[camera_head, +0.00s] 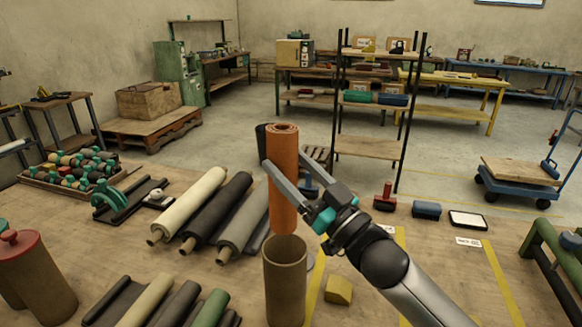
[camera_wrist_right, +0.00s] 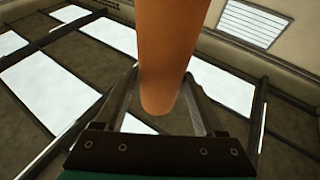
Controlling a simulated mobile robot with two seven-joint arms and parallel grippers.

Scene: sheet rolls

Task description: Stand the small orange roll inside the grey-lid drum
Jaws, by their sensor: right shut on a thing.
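The orange roll (camera_head: 283,180) stands upright in my right gripper (camera_head: 275,172); the roll also shows between the fingers in the right wrist view (camera_wrist_right: 165,60). My right gripper is shut on it. Directly below is an open brown drum (camera_head: 285,285), upright, with no lid on it. The roll's lower end appears at or just above the drum's far rim; I cannot tell whether it has entered the mouth. My left gripper is out of view.
Large cream, black and grey rolls (camera_head: 190,205) lie left of the drum. A red-lidded drum (camera_head: 38,275) stands at the far left. A yellow block (camera_head: 338,290) lies right of the open drum. A shelf rack (camera_head: 370,145) stands behind the table.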

